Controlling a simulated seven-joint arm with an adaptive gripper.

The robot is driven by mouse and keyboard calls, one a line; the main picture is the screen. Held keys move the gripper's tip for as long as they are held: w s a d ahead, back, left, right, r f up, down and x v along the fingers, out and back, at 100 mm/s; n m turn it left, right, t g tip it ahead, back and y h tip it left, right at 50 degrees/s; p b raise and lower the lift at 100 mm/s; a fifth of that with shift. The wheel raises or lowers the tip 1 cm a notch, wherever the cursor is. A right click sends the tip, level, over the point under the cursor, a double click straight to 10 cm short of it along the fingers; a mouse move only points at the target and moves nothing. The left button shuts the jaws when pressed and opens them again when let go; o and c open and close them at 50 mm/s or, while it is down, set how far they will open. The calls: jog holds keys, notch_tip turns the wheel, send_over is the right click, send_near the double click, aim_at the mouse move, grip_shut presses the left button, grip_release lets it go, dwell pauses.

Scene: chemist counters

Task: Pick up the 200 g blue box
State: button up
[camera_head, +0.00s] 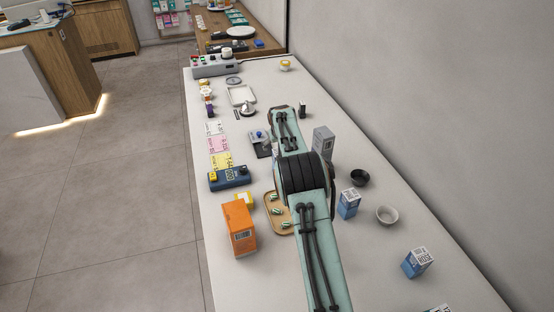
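Two blue-and-white boxes stand on the right part of the counter. One blue box (348,204) is just right of my arm. The other blue box (415,263) is nearer the front right, with a printed white top. Their print is too small to tell which one is 200 g. A dark blue, box-like object (232,180) with a white label and yellow pieces lies left of my arm. My arm reaches from the bottom edge up over the middle of the counter. Its gripper cannot be made out, and the arm's links hide part of the counter.
An orange box (240,230) and a wooden tray (271,229) with small green-and-white items are left of my arm. A grey box (323,141) stands close behind the arm. A black bowl (360,177) and white bowl (387,215) are at right. The front-left counter is clear.

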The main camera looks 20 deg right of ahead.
jog(key=shift+s+x, duration=0.15)
jog(key=shift+x, duration=1.6)
jog(key=shift+s+x, duration=0.1)
jog(key=shift+x, duration=1.7)
jog(key=shift+f, duration=0.15)
jog(key=c, duration=1.3)
